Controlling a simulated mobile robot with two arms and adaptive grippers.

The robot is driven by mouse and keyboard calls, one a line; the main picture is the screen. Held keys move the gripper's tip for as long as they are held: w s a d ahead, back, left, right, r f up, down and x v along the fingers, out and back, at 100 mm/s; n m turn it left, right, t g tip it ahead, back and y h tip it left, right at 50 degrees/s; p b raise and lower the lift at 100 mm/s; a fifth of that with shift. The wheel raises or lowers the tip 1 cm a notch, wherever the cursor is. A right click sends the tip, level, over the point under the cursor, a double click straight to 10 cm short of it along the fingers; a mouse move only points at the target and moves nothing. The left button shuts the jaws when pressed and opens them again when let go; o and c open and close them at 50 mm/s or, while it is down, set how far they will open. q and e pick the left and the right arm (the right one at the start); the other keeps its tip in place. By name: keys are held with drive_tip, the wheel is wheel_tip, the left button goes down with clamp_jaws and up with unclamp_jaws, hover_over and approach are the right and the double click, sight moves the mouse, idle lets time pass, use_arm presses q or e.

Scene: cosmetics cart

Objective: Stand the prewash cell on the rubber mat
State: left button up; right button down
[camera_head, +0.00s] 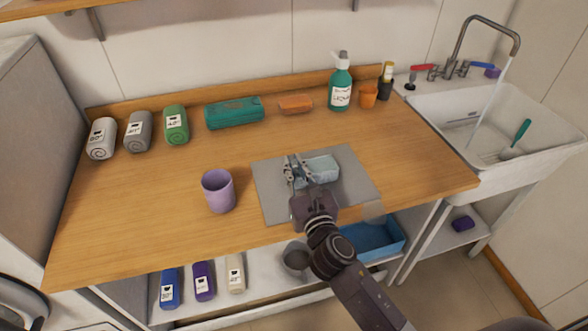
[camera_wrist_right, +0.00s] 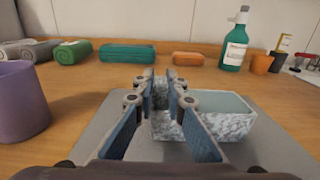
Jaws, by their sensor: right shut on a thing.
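The prewash cell appears to be the pale blue, speckled box-shaped piece (camera_head: 323,168). It is over or on the grey rubber mat (camera_head: 270,190); contact with the mat cannot be made out. The fingers hide part of the cell. My left gripper is not in view.
A purple cup (camera_head: 218,191) stands left of the mat. Rolled towels (camera_head: 138,131), a teal case (camera_head: 234,112), an orange bar (camera_head: 295,104), a green pump bottle (camera_head: 340,86) and an orange cup (camera_head: 368,95) line the back. The sink (camera_head: 510,120) is right. The wooden top is clear front left.

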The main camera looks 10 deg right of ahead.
drive_tip(key=shift+f, duration=0.15)
drive_tip(key=shift+f, duration=0.15)
drive_tip(key=c, duration=2)
unclamp_jaws()
drive_tip(key=shift+o, duration=0.2)
drive_tip(key=shift+s, duration=0.35)
drive_tip(key=s+b, duration=0.2)
drive_tip(key=s, duration=0.8)
drive_tip(key=shift+s+d, duration=0.15)
drive_tip(key=shift+s+r, duration=0.2)
drive_tip(key=shift+s, duration=0.35)
